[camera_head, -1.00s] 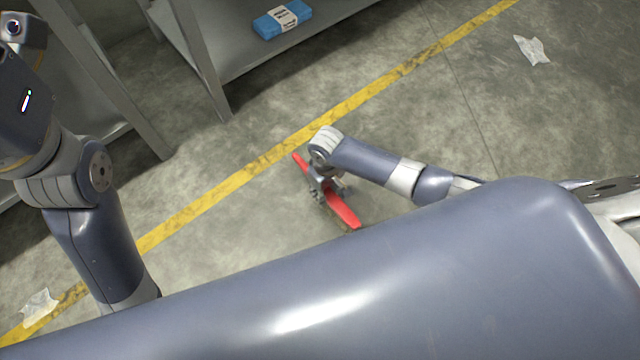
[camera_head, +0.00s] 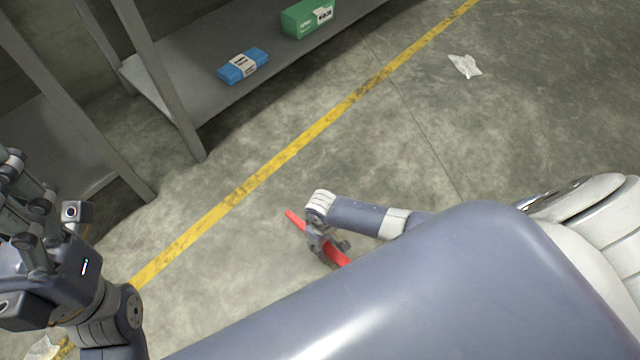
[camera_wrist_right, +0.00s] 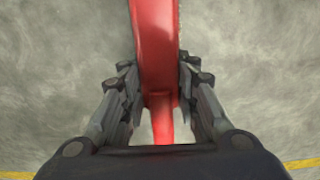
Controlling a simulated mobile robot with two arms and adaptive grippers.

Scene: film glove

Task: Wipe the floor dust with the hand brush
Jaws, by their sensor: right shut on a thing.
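My right gripper (camera_head: 325,242) is low over the concrete floor and shut on the red hand brush (camera_head: 293,218). The brush lies slantwise in the head view, with red showing on both sides of the fingers. In the right wrist view the brush (camera_wrist_right: 155,45) runs between the fingers of the gripper (camera_wrist_right: 160,100), its wider part ahead and a narrower part nearer the palm. Its bristles are hidden, and I cannot tell whether they touch the floor. No distinct dust patch stands out from the mottled floor. My left gripper (camera_head: 30,215) is at the left edge, fingers apart and empty.
A grey metal shelf (camera_head: 190,85) stands at upper left, holding a blue pack (camera_head: 243,66) and a green box (camera_head: 307,18). A yellow line (camera_head: 290,150) crosses the floor. White scraps lie at upper right (camera_head: 465,66) and lower left (camera_head: 42,347). Floor at right is open.

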